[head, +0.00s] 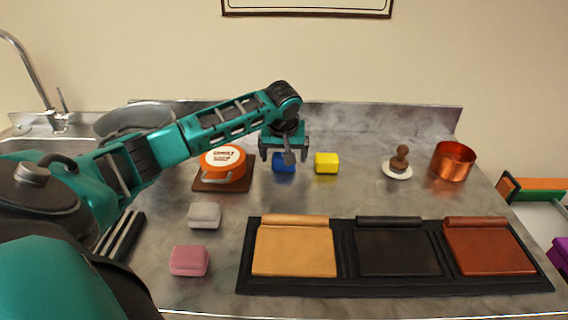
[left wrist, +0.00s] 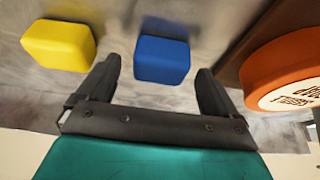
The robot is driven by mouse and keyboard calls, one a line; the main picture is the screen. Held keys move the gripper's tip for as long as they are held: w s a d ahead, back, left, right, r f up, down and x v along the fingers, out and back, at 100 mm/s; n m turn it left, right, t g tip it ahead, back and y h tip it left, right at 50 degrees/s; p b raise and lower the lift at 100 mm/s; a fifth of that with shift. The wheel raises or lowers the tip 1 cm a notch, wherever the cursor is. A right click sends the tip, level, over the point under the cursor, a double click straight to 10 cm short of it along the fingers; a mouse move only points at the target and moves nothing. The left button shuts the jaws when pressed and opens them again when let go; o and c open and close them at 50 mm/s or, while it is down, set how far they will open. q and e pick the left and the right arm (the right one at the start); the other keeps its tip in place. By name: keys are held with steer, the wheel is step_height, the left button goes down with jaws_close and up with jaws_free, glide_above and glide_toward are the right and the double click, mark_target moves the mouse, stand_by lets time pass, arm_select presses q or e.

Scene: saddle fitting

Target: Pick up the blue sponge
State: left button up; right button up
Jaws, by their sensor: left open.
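The blue sponge (head: 283,167) is a small block on the grey countertop toward the back, partly hidden behind my left gripper in the head view. My left gripper (head: 285,154) points down over it, with its fingers apart. In the left wrist view the blue sponge (left wrist: 162,59) lies beyond and between the open fingertips (left wrist: 158,70), and no contact shows. The gripper is empty. My right gripper is not in view.
A yellow block (head: 327,163) stands close right of the blue sponge. An orange round tin (head: 223,165) on a brown board is at its left. White (head: 204,215) and pink (head: 189,261) blocks lie nearer. A black tray (head: 345,286) holds leather pieces in front. A copper pot (head: 453,161) stands right.

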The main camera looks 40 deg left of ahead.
arm_select(q)
steer(key=shift+x, duration=0.8)
steer(key=shift+c, duration=0.3)
steer(key=c, duration=1)
steer(key=shift+r, duration=0.2)
step_height(320, 180, up, 20)
steer(key=shift+f+p, duration=0.15)
steer(key=shift+p, duration=0.95)
